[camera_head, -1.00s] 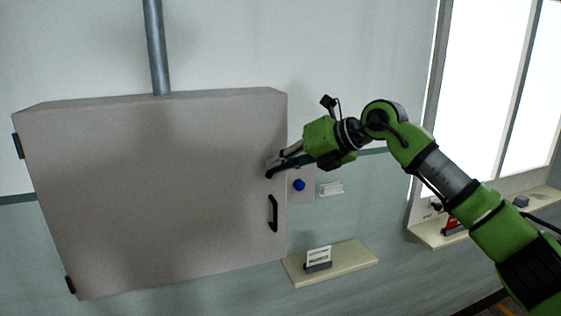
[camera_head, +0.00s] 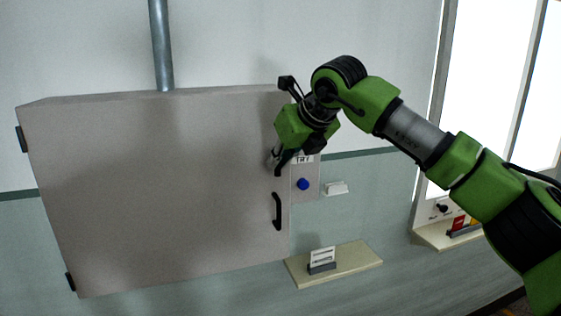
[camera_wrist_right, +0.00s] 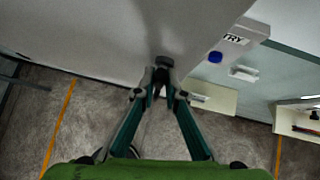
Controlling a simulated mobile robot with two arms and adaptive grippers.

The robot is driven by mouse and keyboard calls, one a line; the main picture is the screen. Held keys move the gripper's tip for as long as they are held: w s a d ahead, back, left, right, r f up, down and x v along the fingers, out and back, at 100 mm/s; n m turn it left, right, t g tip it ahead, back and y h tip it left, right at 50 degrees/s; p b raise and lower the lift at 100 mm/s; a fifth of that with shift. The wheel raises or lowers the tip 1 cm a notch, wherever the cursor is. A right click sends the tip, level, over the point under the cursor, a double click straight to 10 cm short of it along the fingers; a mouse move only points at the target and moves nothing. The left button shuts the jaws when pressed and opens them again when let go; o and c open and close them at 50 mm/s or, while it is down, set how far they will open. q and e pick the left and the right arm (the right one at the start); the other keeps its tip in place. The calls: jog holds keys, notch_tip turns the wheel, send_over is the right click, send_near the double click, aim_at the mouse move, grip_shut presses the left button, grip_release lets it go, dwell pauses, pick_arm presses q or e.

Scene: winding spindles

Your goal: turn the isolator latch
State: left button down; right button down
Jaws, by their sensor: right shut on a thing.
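The isolator latch (camera_wrist_right: 164,62) is a small dark piece on the front of the grey cabinet (camera_head: 160,190), near the upper right edge of its door. My right gripper (camera_head: 276,168) is at this latch, with its fingers angled down to the left. In the right wrist view my right gripper (camera_wrist_right: 164,88) has its fingertips closed together on the dark latch. The fingers hide most of the latch in the head view. My left gripper is in neither view.
A black door handle (camera_head: 277,211) is below the latch. A blue button (camera_head: 303,184) sits on a panel beside the cabinet. A shelf (camera_head: 350,262) holds a small card stand (camera_head: 321,261). A pipe (camera_head: 161,45) rises from the cabinet top.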

jog(key=shift+f, duration=0.1)
dwell(0.3)
jog(key=c, duration=2.1)
grip_release()
jog(key=v, duration=1.2)
jog(key=shift+a, duration=0.1)
